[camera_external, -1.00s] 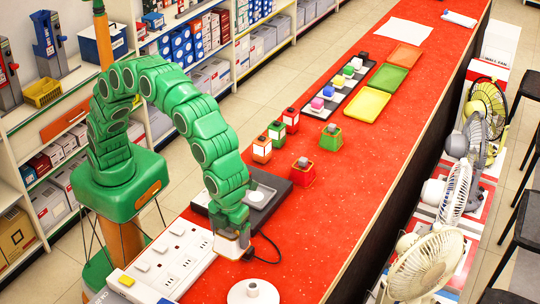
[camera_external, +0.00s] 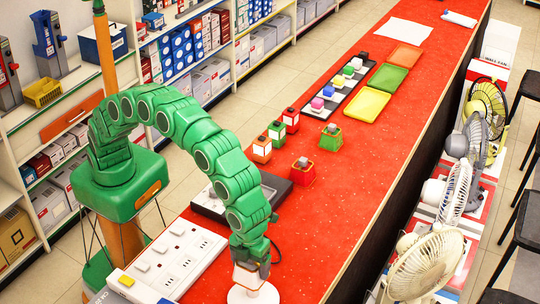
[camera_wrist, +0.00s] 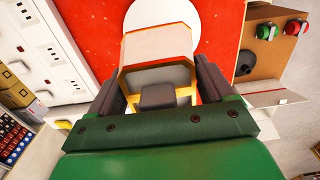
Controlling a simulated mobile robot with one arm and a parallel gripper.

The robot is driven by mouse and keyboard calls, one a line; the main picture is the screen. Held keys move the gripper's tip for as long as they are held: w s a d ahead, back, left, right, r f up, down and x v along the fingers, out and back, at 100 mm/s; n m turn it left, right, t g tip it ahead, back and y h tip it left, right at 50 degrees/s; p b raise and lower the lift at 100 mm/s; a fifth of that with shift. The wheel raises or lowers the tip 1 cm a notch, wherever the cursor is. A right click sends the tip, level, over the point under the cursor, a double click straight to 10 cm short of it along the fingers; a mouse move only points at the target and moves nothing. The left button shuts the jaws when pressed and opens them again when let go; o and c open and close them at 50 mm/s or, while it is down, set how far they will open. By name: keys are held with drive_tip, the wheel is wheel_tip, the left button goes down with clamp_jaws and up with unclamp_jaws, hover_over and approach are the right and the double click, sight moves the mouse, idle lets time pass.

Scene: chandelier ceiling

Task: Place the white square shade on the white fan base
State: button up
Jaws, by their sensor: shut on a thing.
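My gripper (camera_external: 249,264) is shut on the white square shade (camera_external: 248,277) near the front end of the red counter. The shade also shows between my fingers in the wrist view (camera_wrist: 158,45), with a yellowish rim and an open side facing the camera. The white fan base (camera_external: 240,296) is a round white disc on the counter, directly below the shade in the outside view. In the wrist view the base (camera_wrist: 165,14) shows beyond the shade. The shade hides the base's central post, and I cannot tell whether shade and base touch.
A white power strip (camera_external: 170,262) lies left of the base. The red counter (camera_external: 335,225) is clear right of my arm.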

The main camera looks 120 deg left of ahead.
drive_tip(key=shift+w+f, duration=0.15)
drive_tip(key=shift+f, duration=1.65)
drive_tip(key=shift+f, duration=0.15)
drive_tip(key=o, duration=1)
drive_tip(key=shift+c, duration=0.2)
wheel_tip(320, 180, up, 11)
drive_tip(key=shift+w+r, duration=0.1)
drive_tip(key=shift+r, duration=0.55)
